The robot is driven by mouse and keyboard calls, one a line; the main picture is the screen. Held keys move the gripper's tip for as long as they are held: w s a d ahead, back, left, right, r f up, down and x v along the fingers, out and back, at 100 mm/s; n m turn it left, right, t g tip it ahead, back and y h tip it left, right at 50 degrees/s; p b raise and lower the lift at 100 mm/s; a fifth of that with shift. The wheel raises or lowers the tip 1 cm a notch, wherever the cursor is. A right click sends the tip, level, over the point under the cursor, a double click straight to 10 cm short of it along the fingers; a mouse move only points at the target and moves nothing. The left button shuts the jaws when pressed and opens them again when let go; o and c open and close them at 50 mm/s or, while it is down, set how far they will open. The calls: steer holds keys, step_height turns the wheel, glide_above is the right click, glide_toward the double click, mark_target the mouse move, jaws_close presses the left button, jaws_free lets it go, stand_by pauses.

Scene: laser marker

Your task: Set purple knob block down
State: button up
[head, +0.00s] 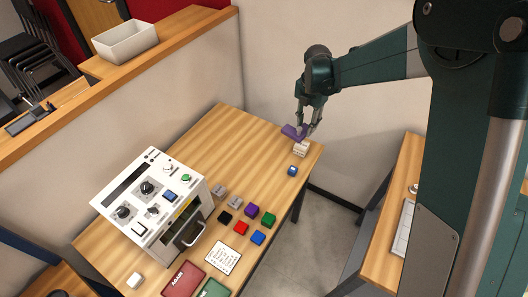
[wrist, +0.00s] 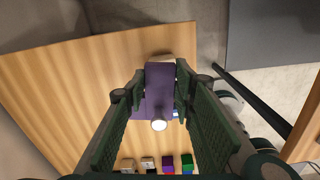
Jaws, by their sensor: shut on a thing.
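The purple knob block (head: 292,131) is a flat purple piece at the far right corner of the table. My gripper (head: 307,128) is shut on it. In the wrist view the purple knob block (wrist: 159,85) lies between the two green fingers of my gripper (wrist: 160,95), with a pale round knob at its near end. A white block (head: 300,149) is just below it in the head view and partly hidden behind it in the wrist view. I cannot tell whether the purple block touches the white block or the table.
The white laser marker machine (head: 150,205) stands at the left of the wooden table (head: 225,140). Several coloured blocks, including a purple cube (head: 252,210), lie before it. The far middle of the table is clear.

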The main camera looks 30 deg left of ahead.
steer(key=s+a+n, duration=0.1)
steer(key=s+a, duration=0.6)
steer(key=a, duration=0.4)
steer(key=shift+s+f+n, duration=0.3)
steer(key=shift+s+n, duration=0.05)
steer(key=shift+n, duration=0.05)
steer(key=b, duration=0.1)
glide_above(272, 149)
steer(key=shift+s+f, duration=0.1)
steer(key=shift+f, duration=3)
steer(key=shift+f, duration=1.9)
steer(key=shift+f+b, duration=0.15)
steer(key=shift+b, duration=0.25)
steer(key=o, duration=0.9)
